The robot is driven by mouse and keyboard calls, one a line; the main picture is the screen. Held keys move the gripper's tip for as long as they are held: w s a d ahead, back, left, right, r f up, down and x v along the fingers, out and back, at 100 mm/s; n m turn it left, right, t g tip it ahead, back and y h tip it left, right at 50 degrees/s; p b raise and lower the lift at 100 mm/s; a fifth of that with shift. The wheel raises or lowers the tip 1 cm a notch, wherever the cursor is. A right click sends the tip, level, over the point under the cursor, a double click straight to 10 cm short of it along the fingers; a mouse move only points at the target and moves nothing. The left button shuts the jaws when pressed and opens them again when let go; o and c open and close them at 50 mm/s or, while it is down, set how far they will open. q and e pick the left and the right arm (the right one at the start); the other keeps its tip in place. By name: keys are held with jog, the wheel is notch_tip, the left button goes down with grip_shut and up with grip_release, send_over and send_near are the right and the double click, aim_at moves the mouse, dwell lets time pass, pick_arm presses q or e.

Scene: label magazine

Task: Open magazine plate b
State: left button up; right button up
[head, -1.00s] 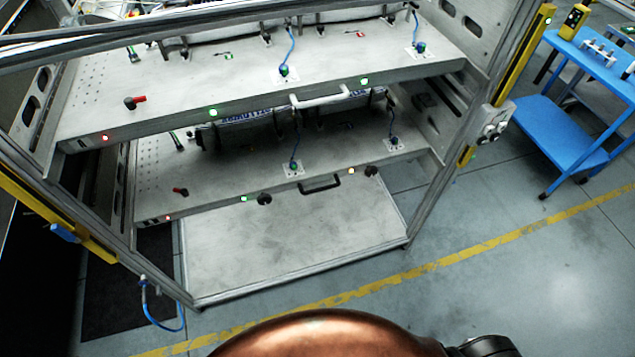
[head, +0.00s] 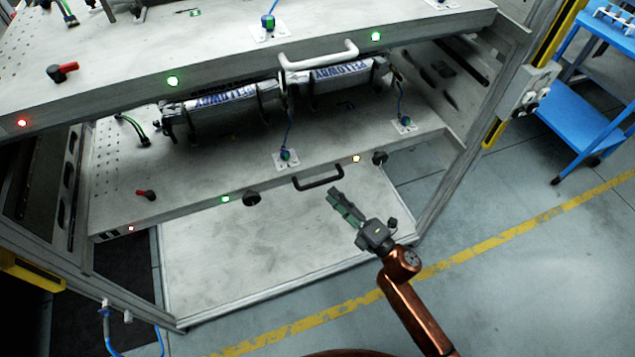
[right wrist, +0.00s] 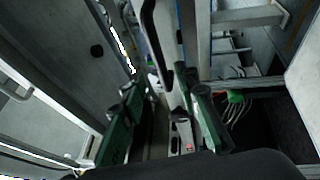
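Two grey magazine plates sit one above the other in a metal frame; no letter marks which is b. The upper plate (head: 230,50) has a light bar handle (head: 320,57). The lower plate (head: 215,180) has a black handle (head: 318,181) on its front edge, with a black knob (head: 252,198) to its left and another (head: 380,158) to its right. My right gripper (head: 335,200) is just below and right of the black handle, apart from it in the head view. In the right wrist view its fingers (right wrist: 165,105) are spread. My left gripper is not in view.
A bare grey panel (head: 240,250) lies below the lower plate. Frame posts (head: 500,110) rise at the right. A blue cart (head: 570,125) stands farther right. White-and-blue labelled packs (head: 225,108) sit on the lower plate. The floor in front is clear.

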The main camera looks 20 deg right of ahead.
aim_at(320, 181)
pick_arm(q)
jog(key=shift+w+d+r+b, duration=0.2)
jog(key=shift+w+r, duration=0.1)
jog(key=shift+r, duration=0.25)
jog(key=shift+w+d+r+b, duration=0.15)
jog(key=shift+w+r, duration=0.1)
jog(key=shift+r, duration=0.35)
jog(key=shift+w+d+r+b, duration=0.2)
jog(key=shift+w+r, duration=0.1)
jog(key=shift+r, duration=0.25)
pick_arm(e)
jog(key=shift+x, duration=3.45)
jog(key=shift+c, duration=0.3)
grip_shut()
jog(key=shift+f, duration=0.1)
